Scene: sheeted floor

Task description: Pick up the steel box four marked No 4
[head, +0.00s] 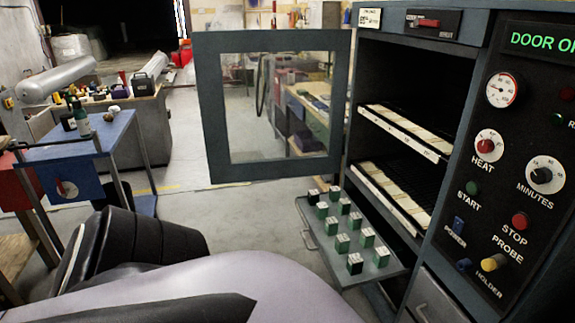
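Several small boxes with pale, marked tops stand in two rows on a grey pull-out tray (311,223) at the oven's lower front. Most have green sides, such as one box (343,243) near the middle. A dark-sided box (355,264) stands at the near end, and another dark-sided box (313,197) stands at the far end. The marks on the tops are too small to read, so I cannot tell which is No 4. No gripper fingers show. My own arm parts fill the lower left and bottom.
The oven (460,150) stands at right, with two inner racks (404,133) and a control panel reading "DOOR O…". Its windowed door (203,110) hangs open above and left of the tray. A blue side table (80,143) with bottles stands at left. Floor between is clear.

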